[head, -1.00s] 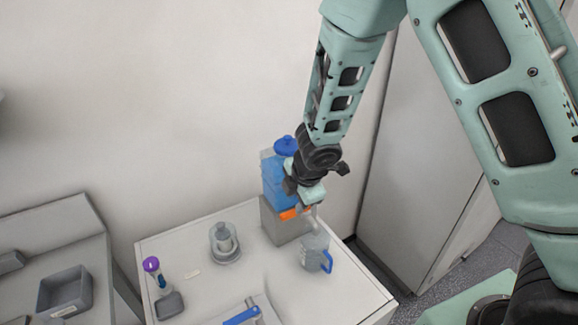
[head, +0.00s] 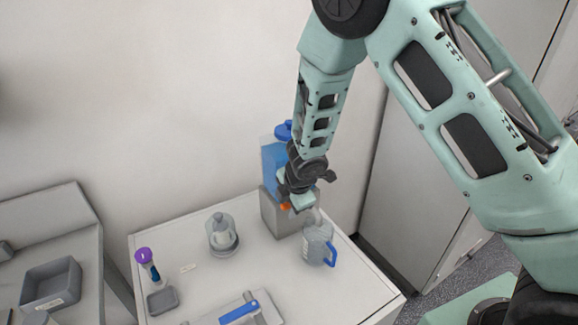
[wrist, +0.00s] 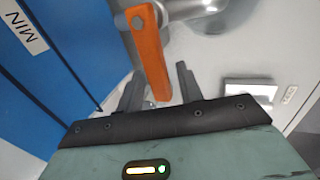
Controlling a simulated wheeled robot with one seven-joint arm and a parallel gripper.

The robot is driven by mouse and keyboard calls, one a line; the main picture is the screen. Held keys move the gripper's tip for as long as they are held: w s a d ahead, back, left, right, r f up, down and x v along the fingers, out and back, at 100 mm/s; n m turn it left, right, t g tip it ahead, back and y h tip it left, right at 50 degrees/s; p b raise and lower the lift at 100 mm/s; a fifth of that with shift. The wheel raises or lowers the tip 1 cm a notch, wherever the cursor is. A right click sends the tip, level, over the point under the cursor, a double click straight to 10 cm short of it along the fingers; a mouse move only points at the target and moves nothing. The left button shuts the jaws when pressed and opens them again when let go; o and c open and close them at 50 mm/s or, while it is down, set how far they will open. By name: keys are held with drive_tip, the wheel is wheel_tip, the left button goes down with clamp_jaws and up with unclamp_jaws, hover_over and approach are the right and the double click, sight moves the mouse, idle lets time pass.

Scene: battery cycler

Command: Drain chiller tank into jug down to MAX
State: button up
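The chiller tank (head: 271,160) is a blue-filled upright tank with a blue cap, standing on a grey block at the table's back. Its blue wall (wrist: 50,75) with a MIN label fills the left of the wrist view. The orange valve lever (wrist: 151,55) sits at the metal spout, and a bit of it shows in the head view (head: 285,206). My gripper (wrist: 160,88) is open, with the lever's end between its fingers and gaps visible. The clear jug (head: 317,243) with a blue handle stands below the spout. Its level is unclear, and the MAX mark is not visible.
A clear-domed container (head: 222,234), a purple-capped tube (head: 147,262), a small grey tray (head: 162,301) and a blue-handled item (head: 240,311) occupy the table's left and front. A grey bin (head: 50,284) stands on the left bench. A wall is close behind the tank.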

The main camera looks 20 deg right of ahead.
drive_tip(key=c, duration=0.3)
drive_tip(key=shift+c, duration=0.2)
drive_tip(key=shift+s+d+n+y+b, duration=0.3)
drive_tip(key=shift+s+n+b, duration=0.1)
drive_tip(key=shift+n, duration=0.5)
drive_tip(key=shift+s+d+n+g+y, duration=0.15)
drive_tip(key=shift+s+n+g+y, duration=0.2)
drive_tip(key=shift+n, duration=0.4)
drive_tip(key=shift+s+d+n+g+y, duration=0.15)
drive_tip(key=shift+s+n, duration=0.25)
drive_tip(key=shift+n, duration=0.4)
drive_tip(key=shift+s+d+n+g+y, duration=0.1)
drive_tip(key=shift+s+d+n+y, duration=0.1)
drive_tip(key=shift+s+n, duration=0.4)
drive_tip(key=shift+w+n, duration=0.2)
drive_tip(key=shift+n, duration=0.05)
